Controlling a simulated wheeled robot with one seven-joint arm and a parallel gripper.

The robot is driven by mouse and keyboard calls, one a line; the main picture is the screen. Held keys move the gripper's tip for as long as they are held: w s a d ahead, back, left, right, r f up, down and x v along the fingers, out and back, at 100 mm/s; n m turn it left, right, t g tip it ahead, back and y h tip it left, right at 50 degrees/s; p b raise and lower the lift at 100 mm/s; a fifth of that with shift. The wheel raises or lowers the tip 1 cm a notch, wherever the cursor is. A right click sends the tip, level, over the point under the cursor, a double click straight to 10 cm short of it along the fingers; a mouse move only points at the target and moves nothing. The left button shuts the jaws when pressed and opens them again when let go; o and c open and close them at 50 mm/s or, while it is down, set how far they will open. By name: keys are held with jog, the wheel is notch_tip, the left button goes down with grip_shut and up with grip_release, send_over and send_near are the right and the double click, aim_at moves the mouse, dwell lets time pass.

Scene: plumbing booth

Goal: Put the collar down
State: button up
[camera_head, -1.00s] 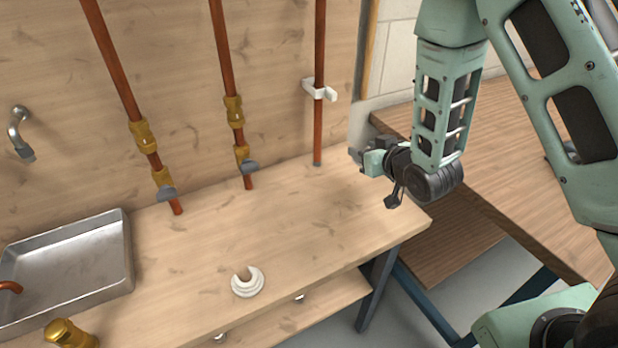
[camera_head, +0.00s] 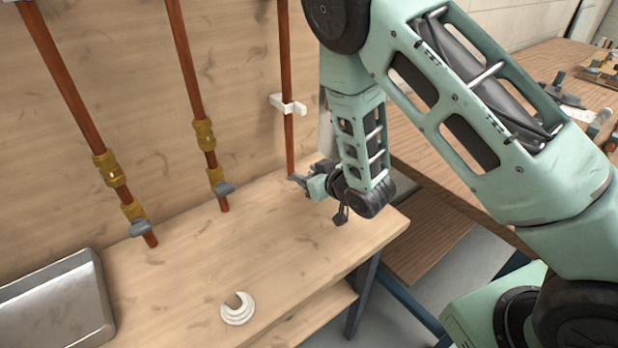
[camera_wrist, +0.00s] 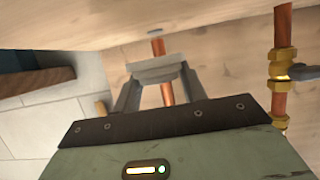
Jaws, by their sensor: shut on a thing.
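My gripper (camera_head: 300,182) is low over the right end of the bench, by the foot of the right copper pipe (camera_head: 287,130). In the wrist view its two grey fingers (camera_wrist: 152,84) are shut on a pale grey piece (camera_wrist: 152,70), which I take to be the collar. The copper pipe shows above and below this piece in that view. I cannot tell whether the collar is around the pipe or in front of it. In the head view the held piece is too small to make out.
Two pipes with brass fittings (camera_head: 108,170) (camera_head: 205,135) rise at the left. A white clip (camera_head: 288,105) holds the right pipe. The bench middle is clear.

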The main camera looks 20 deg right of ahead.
jog(key=shift+f, duration=0.65)
